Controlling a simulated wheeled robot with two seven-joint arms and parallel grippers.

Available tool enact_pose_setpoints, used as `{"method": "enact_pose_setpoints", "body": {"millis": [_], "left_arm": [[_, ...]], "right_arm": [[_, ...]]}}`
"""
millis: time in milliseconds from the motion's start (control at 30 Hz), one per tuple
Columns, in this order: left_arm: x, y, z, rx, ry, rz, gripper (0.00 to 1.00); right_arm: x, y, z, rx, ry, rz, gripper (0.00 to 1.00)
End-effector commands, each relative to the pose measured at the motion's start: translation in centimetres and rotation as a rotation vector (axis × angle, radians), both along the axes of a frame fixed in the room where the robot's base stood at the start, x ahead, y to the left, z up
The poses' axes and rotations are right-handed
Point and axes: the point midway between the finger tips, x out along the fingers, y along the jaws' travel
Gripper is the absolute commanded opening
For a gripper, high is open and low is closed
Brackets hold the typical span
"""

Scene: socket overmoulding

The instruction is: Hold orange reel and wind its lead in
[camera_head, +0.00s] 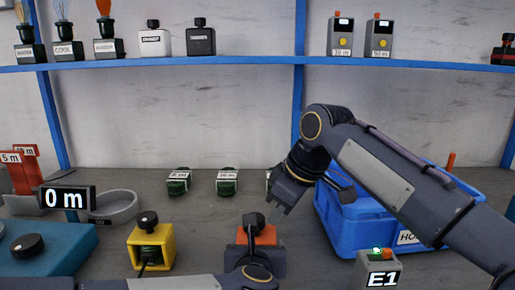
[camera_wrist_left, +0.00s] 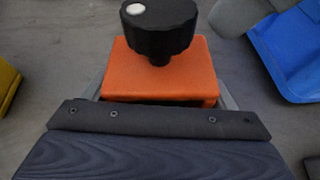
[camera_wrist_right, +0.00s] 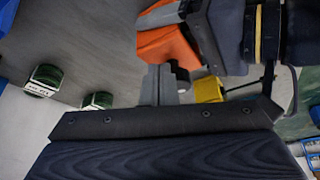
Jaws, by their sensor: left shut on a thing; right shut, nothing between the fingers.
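The orange reel (camera_head: 271,263) stands on the bench at the lower middle of the head view, partly hidden by my left arm. The left wrist view shows its orange body (camera_wrist_left: 160,76) and black knob with a white dot (camera_wrist_left: 160,30). My left gripper (camera_wrist_left: 161,88) is shut on the reel's body, a finger at each side. My right gripper (camera_head: 279,208) is shut and empty, above and a little right of the reel. In the right wrist view its closed fingertips (camera_wrist_right: 162,72) are close to the orange reel (camera_wrist_right: 167,50), apparently not touching. I cannot make out the orange reel's lead.
A yellow reel (camera_head: 161,250) stands left of the orange one. A blue bin (camera_head: 345,228) is at the right, partly behind my right arm, with the E1 box (camera_head: 378,268) in front. Several green blocks (camera_head: 227,182) sit behind. A "0 m" sign (camera_head: 66,198) shows left.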

Motion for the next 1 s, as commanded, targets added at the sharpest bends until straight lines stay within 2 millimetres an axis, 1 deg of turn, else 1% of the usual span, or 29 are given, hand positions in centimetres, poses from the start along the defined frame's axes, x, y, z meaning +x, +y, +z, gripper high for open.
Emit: {"method": "enact_pose_setpoints", "body": {"millis": [1000], "left_arm": [[-0.1, -0.2, 0.1, 0.000, -0.002, -0.008, 0.53]], "right_arm": [[0.0, 1.2, -0.1, 0.003, -0.001, 0.003, 0.00]]}}
